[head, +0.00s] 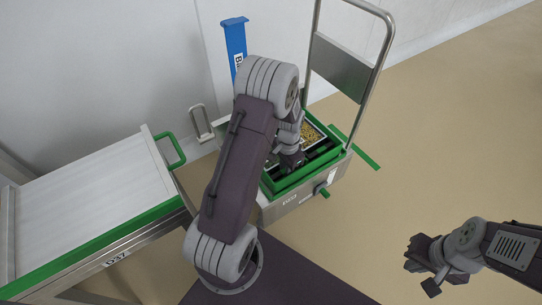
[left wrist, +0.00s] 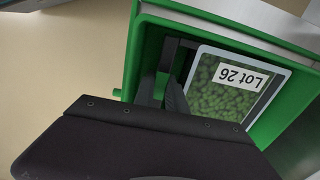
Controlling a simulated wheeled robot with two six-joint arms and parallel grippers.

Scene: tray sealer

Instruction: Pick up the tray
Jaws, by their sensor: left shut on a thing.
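A green-rimmed crate (head: 325,173) on a steel cart holds a tray with yellow contents (head: 311,133), partly hidden by my left arm in the head view. The left wrist view shows a sealed tray (left wrist: 238,80) with green contents and a "Lot 26" label, inside the green crate (left wrist: 165,20). The exact contact is hard to see. My right gripper (head: 421,277) is open and empty, away over the floor.
The cart's tall steel handle (head: 378,65) rises behind the crate. A blue post (head: 235,40) stands by the wall. Floor at right is clear, with a green strip (head: 362,155) beside the cart.

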